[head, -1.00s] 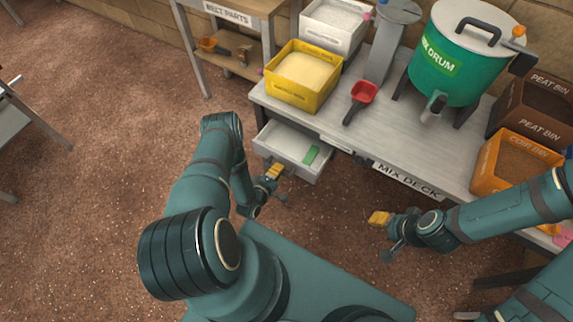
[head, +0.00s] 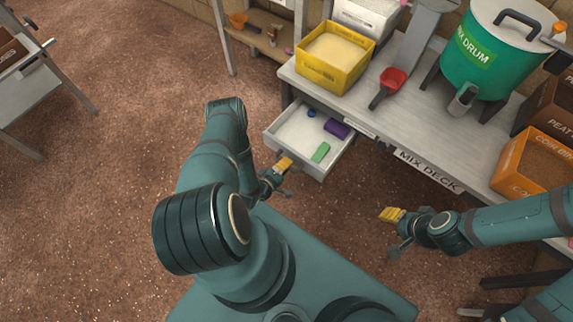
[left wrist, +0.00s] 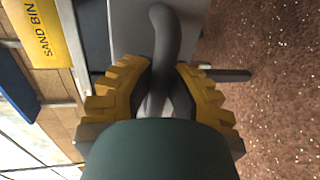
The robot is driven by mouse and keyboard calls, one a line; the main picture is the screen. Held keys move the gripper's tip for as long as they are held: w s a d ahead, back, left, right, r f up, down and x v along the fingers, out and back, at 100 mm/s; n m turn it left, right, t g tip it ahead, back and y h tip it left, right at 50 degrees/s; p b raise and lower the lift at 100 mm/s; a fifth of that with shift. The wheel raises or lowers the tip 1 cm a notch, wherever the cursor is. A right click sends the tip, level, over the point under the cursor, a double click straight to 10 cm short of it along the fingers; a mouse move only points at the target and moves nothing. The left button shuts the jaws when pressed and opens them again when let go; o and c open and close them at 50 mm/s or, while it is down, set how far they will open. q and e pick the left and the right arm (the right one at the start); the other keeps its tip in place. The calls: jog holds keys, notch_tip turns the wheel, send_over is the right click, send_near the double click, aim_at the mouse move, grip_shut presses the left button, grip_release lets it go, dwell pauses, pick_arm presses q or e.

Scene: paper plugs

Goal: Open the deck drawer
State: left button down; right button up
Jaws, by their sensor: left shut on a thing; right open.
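The deck drawer (head: 290,133) is a pale tray pulled well out from under the left part of the mix deck (head: 424,146). A green block (head: 320,152), a purple block (head: 337,129) and a small blue thing (head: 311,113) lie inside it. My left gripper (head: 282,168) is at the drawer's front. In the left wrist view my left gripper (left wrist: 162,95) is shut on the dark drawer handle (left wrist: 162,40), with yellow fingers on both sides. My right gripper (head: 392,216) is open and empty, in front of the deck and apart from it.
A yellow sand bin (head: 335,60), a red scoop (head: 389,85), a green mix drum (head: 492,50) and an orange coir bin (head: 535,165) stand on the deck. A small table (head: 35,90) stands at the far left.

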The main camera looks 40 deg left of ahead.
pick_arm(q)
jog(key=c, duration=0.9)
grip_release()
jog(key=v, duration=1.2)
